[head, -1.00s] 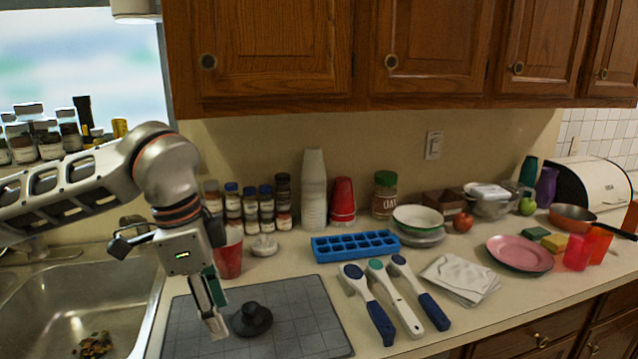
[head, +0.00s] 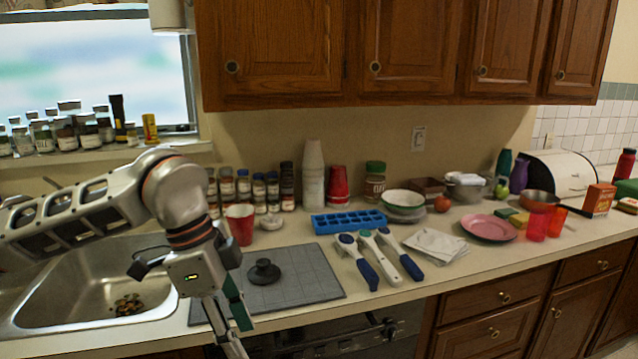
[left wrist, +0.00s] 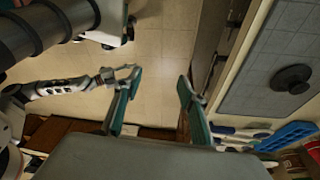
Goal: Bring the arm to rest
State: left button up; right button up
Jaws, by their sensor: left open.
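My left gripper (head: 238,318) hangs low in the head view, in front of the counter's front edge and the left part of the grey mat. In the left wrist view its two teal-lined fingers (left wrist: 159,82) are spread apart with nothing between them, above the tiled floor. My left arm is bent and reaches in from the left past the sink. What looks like my other arm (left wrist: 62,87) shows at the left of the left wrist view; its gripper is small and partly behind a left finger, so its state is unclear.
A grey mat (head: 312,272) carries a black round lid (head: 263,272). Behind it are a red cup (head: 240,224) and a blue ice tray (head: 348,221). Several scoops lie to the right. The sink (head: 90,285) is at left. Floor (left wrist: 165,50) below the gripper is clear.

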pick_arm(q)
jog(key=s+d+f+m+g+h, duration=0.2)
jog(key=s+d+m+g+h, duration=0.35)
jog(key=d, duration=0.75)
jog(key=s+d+r+m+h, duration=0.25)
jog(key=d+r+h, duration=0.4)
jog(key=h, duration=0.45)
jog(key=w+a+f+n+t+h, duration=0.35)
jog(key=w+n+t, duration=0.5)
jog(key=t, duration=0.55)
jog(key=w+a+f+n+t+y, duration=0.4)
jog(key=a+f+n+t+y, duration=0.55)
jog(key=f+y, duration=0.35)
jog(key=s+a+f+n+g+y, duration=0.1)
jog(key=s+a+f, duration=0.3)
jog(key=f, duration=0.5)
jog(key=s+a+f+n+g+y, duration=0.1)
jog(key=s+a+f+g+y, duration=0.2)
jog(key=f, duration=0.7)
jog(key=s+a+f+g+y, duration=0.2)
jog(key=s+a+f+y, duration=0.1)
jog(key=s+a+f, duration=0.4)
notch_tip(320, 180, down, 3)
jog(key=shift+s+r+n+g, duration=0.2)
jog(key=shift+s+n+g, duration=0.15)
jog(key=shift+s, duration=0.6)
